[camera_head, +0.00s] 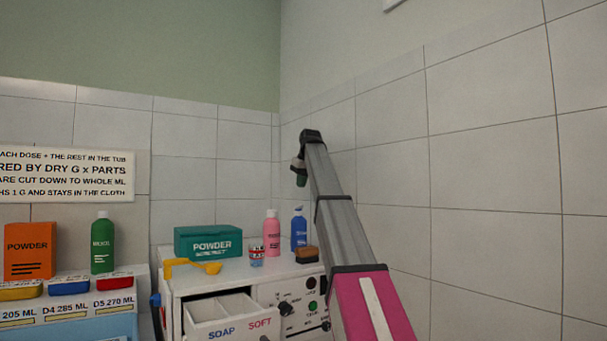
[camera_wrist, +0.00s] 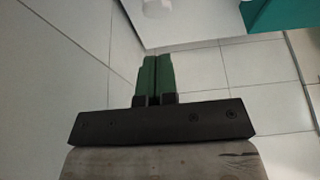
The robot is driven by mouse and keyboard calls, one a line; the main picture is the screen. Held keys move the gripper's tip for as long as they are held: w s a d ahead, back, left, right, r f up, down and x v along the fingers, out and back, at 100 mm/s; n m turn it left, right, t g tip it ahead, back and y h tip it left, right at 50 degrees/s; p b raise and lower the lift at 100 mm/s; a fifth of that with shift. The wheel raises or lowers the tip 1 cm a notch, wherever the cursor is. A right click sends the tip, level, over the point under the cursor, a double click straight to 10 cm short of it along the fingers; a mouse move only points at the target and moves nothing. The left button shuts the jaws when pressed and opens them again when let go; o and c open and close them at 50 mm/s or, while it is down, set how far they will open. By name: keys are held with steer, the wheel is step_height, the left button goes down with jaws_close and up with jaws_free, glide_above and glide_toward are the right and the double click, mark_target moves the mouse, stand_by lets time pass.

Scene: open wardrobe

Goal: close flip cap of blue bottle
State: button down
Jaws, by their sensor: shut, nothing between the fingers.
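The blue bottle (camera_head: 299,234) stands upright on the white machine's top, toward its back right. A small dark piece shows at its top, but the cap is too small to read clearly. My gripper (camera_head: 301,181) hangs above the blue bottle in the head view, apart from it. In the wrist view, the green fingers of my gripper (camera_wrist: 155,58) are together with nothing between them. I cannot make out the blue bottle in the wrist view.
A pink bottle (camera_head: 272,234) stands left of the blue bottle, and a brown-and-black block (camera_head: 306,254) lies in front. A small cup (camera_head: 256,254), a teal powder box (camera_head: 208,242) and a yellow scoop (camera_head: 192,267) are farther left. The drawer (camera_head: 222,312) is open. Tiled wall is close on the right.

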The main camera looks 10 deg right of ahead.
mark_target(299, 207)
step_height(299, 207, down, 5)
steer(key=shift+s+f, duration=0.1)
steer(key=shift+f, duration=0.05)
steer(key=shift+s+d+f, duration=0.1)
steer(key=shift+s+f, duration=0.05)
steer(key=shift+f, duration=0.3)
steer(key=s+f+t, duration=0.1)
steer(key=f+t+y, duration=0.1)
steer(key=t, duration=0.1)
steer(key=shift+s+d+f+t, duration=0.15)
steer(key=shift+s+d+t, duration=0.15)
steer(key=shift+s+d, duration=0.05)
steer(key=shift+r, duration=0.2)
stand_by(0.4)
steer(key=shift+r, duration=0.7)
